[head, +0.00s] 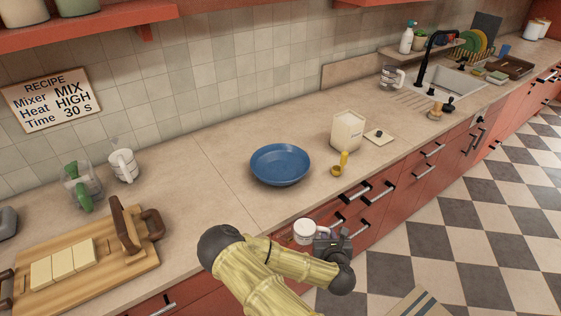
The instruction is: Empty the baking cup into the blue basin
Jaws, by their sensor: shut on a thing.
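The blue basin (280,167) is a wide, shallow round dish on the beige counter, near the middle of the head view. My gripper (319,238) is shut on a small white cup (303,232), which I take for the baking cup. The cup is in front of the counter's front edge, below and slightly right of the basin in the picture, apart from it. It looks roughly upright. What is inside the cup is too small to tell. My arm and wrist hide part of the gripper's fingers.
A white canister (347,132), its lid (380,137) and a yellow scoop (340,164) stand right of the basin. A cutting board (118,262) with pale blocks lies at left. Red drawers with handles run below.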

